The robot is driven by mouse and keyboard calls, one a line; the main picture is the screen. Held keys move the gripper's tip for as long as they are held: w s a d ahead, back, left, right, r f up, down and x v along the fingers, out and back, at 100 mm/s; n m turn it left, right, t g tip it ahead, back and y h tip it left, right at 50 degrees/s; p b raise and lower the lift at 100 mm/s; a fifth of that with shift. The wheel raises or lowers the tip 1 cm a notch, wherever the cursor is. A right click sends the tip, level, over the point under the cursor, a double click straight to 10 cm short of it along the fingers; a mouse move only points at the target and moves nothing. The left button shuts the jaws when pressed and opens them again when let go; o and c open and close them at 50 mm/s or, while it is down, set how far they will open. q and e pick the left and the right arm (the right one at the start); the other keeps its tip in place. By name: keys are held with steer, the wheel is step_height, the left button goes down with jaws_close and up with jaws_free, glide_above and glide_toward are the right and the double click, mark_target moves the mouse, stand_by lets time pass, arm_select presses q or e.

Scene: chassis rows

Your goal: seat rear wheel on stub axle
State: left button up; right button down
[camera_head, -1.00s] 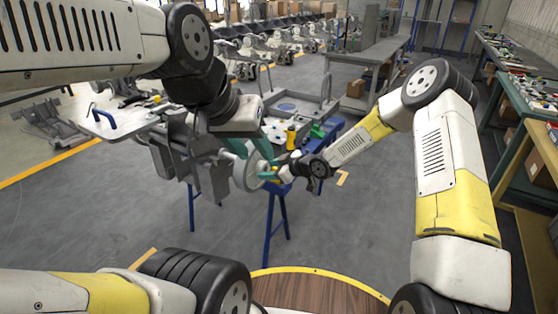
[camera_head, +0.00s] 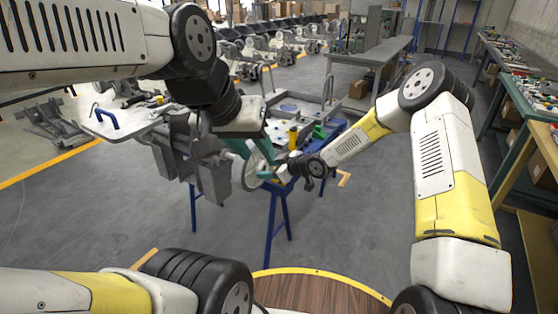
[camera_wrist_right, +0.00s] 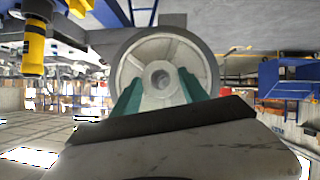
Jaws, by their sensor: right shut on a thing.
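The grey wheel (camera_head: 252,170) is held upright beside the grey chassis (camera_head: 208,172), to its right. It also shows in the right wrist view (camera_wrist_right: 140,75), with a round hole at its hub. My right gripper (camera_head: 277,174) is shut on the wheel; its teal fingers (camera_wrist_right: 159,95) reach onto it from the near side. My left gripper (camera_head: 250,144) hangs from above near the wheel's top, its teal fingers apart. A short pale stub (camera_head: 229,152) shows between chassis and wheel. Whether the wheel touches it is hidden.
A blue-legged stand (camera_head: 272,215) is under the work area. A yellow bottle (camera_head: 293,136) and a green item (camera_head: 319,131) stand behind my right gripper. A white table (camera_head: 115,125) is at left. The grey floor at front right is clear.

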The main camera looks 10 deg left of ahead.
mark_target(256, 157)
steer(key=shift+w+a+r, duration=0.1)
steer(key=shift+w+a, duration=0.25)
steer(key=shift+a, duration=0.6)
steer(key=shift+w+a, duration=0.35)
steer(key=shift+a, duration=0.6)
steer(key=shift+w+a+r, duration=0.1)
steer(key=shift+w+a, duration=0.25)
steer(key=shift+a, duration=0.6)
steer(key=shift+w+a, duration=0.1)
steer(key=shift+a, duration=0.2)
steer(key=shift+w+a, duration=0.25)
steer(key=shift+a, duration=0.4)
steer(key=shift+w+a, duration=0.25)
steer(key=shift+a, duration=0.45)
steer(key=shift+w+a, duration=0.25)
steer(key=shift+a, duration=0.4)
steer(key=c, duration=0.5)
jaws_free()
steer(key=shift+s+d+f, duration=0.15)
steer(key=shift+f, duration=0.15)
steer(key=v, duration=0.7)
steer(key=shift+d+r, duration=0.25)
steer(key=shift+r, duration=0.1)
